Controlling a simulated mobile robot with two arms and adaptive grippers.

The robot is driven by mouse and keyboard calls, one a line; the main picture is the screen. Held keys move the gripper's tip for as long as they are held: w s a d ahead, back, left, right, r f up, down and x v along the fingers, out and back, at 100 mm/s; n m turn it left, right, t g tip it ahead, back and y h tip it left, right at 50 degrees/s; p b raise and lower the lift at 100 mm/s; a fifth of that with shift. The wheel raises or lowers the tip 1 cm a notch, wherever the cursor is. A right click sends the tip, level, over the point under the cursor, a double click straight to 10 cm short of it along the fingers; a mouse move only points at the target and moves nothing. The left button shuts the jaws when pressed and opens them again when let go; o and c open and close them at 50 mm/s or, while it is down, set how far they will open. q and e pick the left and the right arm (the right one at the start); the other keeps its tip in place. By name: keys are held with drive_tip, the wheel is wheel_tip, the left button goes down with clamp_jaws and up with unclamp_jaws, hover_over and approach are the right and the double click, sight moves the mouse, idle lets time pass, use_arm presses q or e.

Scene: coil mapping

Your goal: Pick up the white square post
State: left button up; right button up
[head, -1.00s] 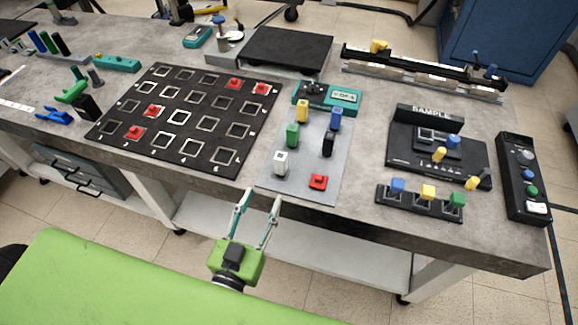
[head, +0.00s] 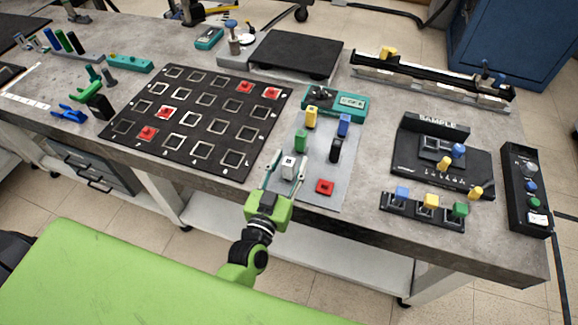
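The white square post (head: 289,161) stands upright near the front of the grey plate (head: 323,170), with a dark mark on its top. My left gripper (head: 286,172) reaches in from the front edge of the bench. It is open, and its two thin teal-grey fingers show on either side of the post, with a gap on each side. Its fingertips appear close to the post's height; the picture does not show clearly whether they are level with it. The post's lower part is partly hidden between the fingers. My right gripper is not in view.
On the same plate stand a green post (head: 301,140), a yellow post (head: 311,116), a blue post (head: 344,124), a black post (head: 336,150) and a low red block (head: 325,187). A black grid board (head: 215,160) lies to the left.

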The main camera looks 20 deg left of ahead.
use_arm(q)
clamp_jaws()
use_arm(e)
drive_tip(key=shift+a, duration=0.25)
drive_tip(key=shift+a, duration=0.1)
use_arm(q)
drive_tip(key=shift+r, duration=0.1)
